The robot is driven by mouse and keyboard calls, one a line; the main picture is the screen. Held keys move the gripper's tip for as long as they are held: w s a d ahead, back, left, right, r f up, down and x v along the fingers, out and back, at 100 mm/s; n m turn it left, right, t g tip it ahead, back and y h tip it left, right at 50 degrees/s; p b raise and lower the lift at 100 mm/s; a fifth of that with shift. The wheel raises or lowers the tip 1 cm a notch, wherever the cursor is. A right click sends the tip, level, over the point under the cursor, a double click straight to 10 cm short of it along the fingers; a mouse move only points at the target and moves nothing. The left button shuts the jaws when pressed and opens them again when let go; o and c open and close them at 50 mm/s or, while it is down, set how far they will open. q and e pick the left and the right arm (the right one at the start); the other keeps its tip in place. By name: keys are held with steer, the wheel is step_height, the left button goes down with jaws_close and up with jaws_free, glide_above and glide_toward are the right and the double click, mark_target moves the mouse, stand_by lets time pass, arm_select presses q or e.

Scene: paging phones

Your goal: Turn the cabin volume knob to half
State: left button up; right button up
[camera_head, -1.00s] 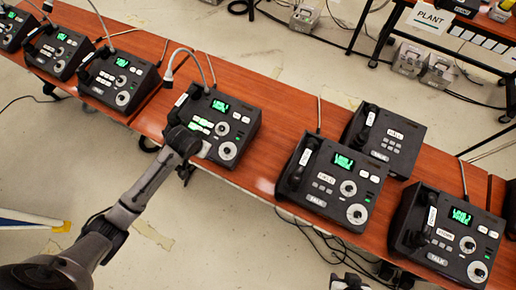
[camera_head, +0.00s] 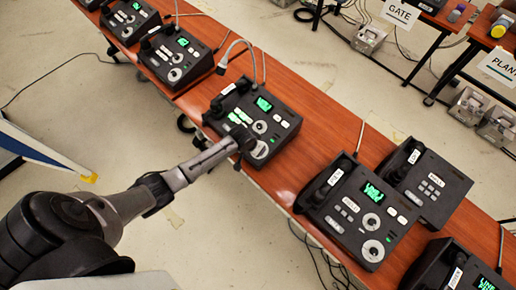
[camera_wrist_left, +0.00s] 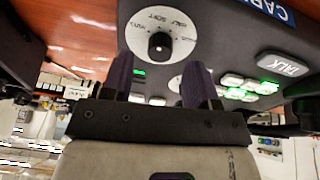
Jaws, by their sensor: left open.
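The phone with the lit green display (camera_head: 264,104) stands on the wooden bench, left gripper at its front edge. It has two white dials, an upper one (camera_head: 260,127) and a lower one (camera_head: 259,150). In the left wrist view a label starting "CAB" (camera_wrist_left: 268,10) is cut off. There a white dial (camera_wrist_left: 160,34) with a black knob (camera_wrist_left: 160,46) has printed words, including "HALF" and "SOFT". My left gripper (camera_head: 243,142) is open; its fingers (camera_wrist_left: 158,85) point toward the panel, apart from that knob. The second dial is partly hidden behind the fingers. The knob's setting is unclear.
Lit buttons (camera_wrist_left: 238,90) and a TALK button (camera_wrist_left: 282,66) lie right of the fingers in the wrist view. Other phones (camera_head: 372,210) stand along the bench (camera_head: 290,172).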

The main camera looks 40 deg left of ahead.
arm_select(q)
steer(key=shift+x, duration=1.5)
steer(key=c, duration=0.9)
steer(key=shift+r, duration=0.1)
steer(key=shift+m, duration=0.9)
steer(key=shift+m+h+p, duration=0.3)
steer(key=shift+m, duration=0.5)
steer(key=shift+m+g, duration=0.3)
steer(key=shift+m, duration=1.9)
